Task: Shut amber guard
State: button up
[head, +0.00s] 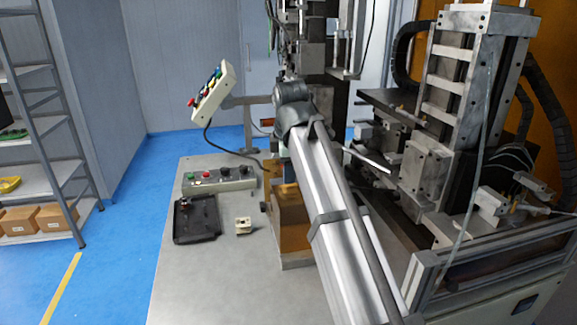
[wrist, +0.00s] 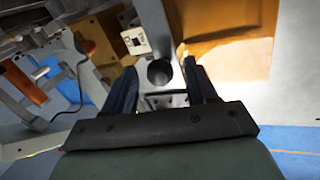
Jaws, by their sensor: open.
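An amber, see-through box-like guard (head: 291,222) stands on the grey bench, partly hidden behind my arm in the head view. A larger amber panel (head: 548,65) stands at the back right behind the machine; I cannot tell which of the two is the task's guard. In the wrist view a flat amber sheet (wrist: 225,45) lies beyond the right finger; I cannot tell which amber piece it is. No contact with the amber sheet is visible.
A button box (head: 220,181), a black tray (head: 196,219) and a small white part (head: 243,226) are on the bench. A tilted control pendant (head: 212,91) stands behind. The winder's metal frame (head: 440,130) crowds the right side. The front left of the bench is clear.

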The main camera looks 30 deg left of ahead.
grip_shut()
dwell(0.6)
